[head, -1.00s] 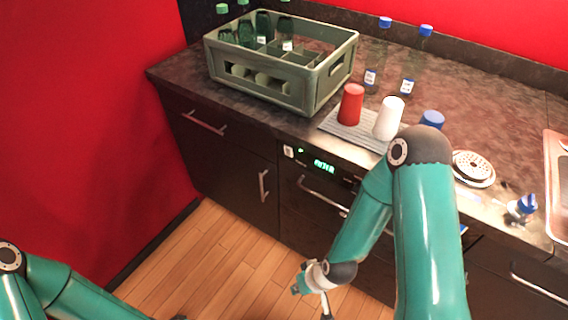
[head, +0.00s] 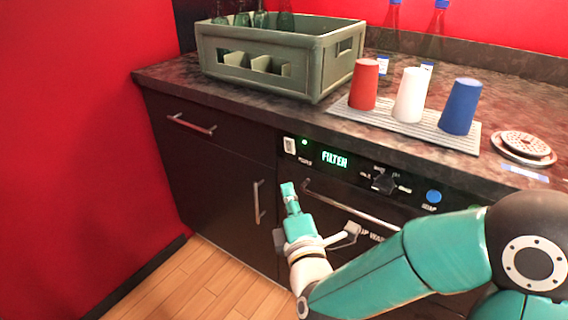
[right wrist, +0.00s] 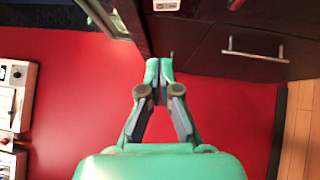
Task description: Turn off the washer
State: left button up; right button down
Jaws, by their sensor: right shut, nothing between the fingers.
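The washer (head: 350,195) is built in under the counter, with a dark front. Its display (head: 334,159) glows green and reads "FILTER". A small green light (head: 304,142) is lit on the panel. A white power switch (head: 290,146) sits at the panel's left end, and it also shows at the top of the right wrist view (right wrist: 166,5). My right gripper (head: 287,186) is shut and empty, pointing up just below the power switch, apart from it. In the right wrist view its fingertips (right wrist: 159,70) meet. My left gripper is out of view.
The washer's bar handle (head: 350,207) lies right of my right gripper. The panel also has a dark knob (head: 384,182) and a blue button (head: 433,196). A crate of bottles (head: 262,83) and red (head: 364,84), white (head: 410,95) and blue (head: 461,106) cups stand on the counter.

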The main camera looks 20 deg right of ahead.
send_near(285, 141)
jog(key=w+a, duration=0.2)
jog(key=w, duration=0.2)
jog(key=w+d, duration=0.2)
jog(key=shift+d+r+b, duration=0.3)
jog(key=shift+d+b, duration=0.05)
dwell(0.4)
